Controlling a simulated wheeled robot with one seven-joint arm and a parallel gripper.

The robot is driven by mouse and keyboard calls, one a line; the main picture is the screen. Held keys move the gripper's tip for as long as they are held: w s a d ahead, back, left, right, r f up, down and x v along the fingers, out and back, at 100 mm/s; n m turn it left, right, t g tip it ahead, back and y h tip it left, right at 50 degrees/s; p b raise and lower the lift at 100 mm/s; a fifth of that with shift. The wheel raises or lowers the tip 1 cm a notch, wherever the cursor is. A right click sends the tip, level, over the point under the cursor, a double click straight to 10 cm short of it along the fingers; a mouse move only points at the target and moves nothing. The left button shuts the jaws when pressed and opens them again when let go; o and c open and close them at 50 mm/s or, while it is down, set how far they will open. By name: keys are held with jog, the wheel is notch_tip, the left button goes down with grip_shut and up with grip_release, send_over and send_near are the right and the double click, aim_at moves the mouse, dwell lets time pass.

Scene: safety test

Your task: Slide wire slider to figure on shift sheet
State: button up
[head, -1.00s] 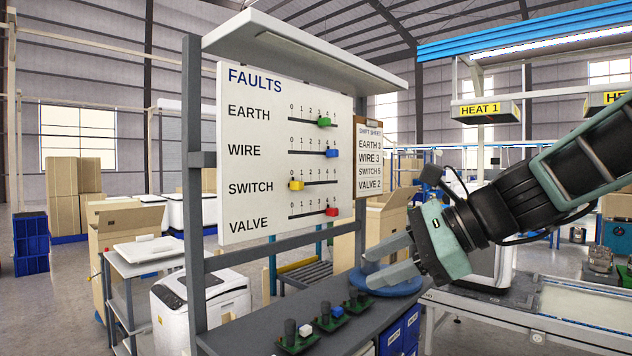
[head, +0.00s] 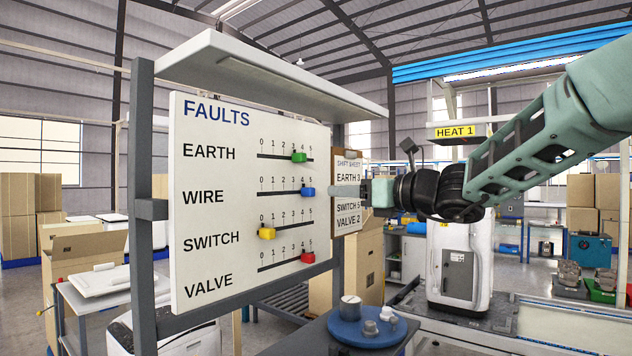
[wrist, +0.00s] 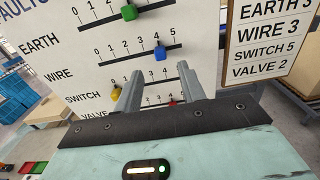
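The white FAULTS board (head: 215,235) carries several slider scales. The blue wire slider (head: 308,191) sits at about 4 on the WIRE scale; it also shows in the wrist view (wrist: 160,53). The shift sheet (wrist: 272,45) hangs to the right of the board and reads WIRE 3 in the wrist view. In the head view my gripper covers that line of the shift sheet (head: 346,224). My gripper (head: 335,191) points left at the board, level with the blue slider and right of it. In the wrist view its fingers (wrist: 160,72) are apart and empty, with the slider beyond the gap.
A green slider (head: 299,157) sits above, with yellow (head: 267,233) and red (head: 308,257) ones below. A shelf hood (head: 270,75) overhangs the board. A blue round tray (head: 355,330) with small parts stands on the bench below.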

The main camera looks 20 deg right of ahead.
aim_at(313, 190)
jog(key=p+x, duration=0.2)
jog(key=x, duration=0.6)
jog(key=shift+p, duration=0.35)
grip_shut()
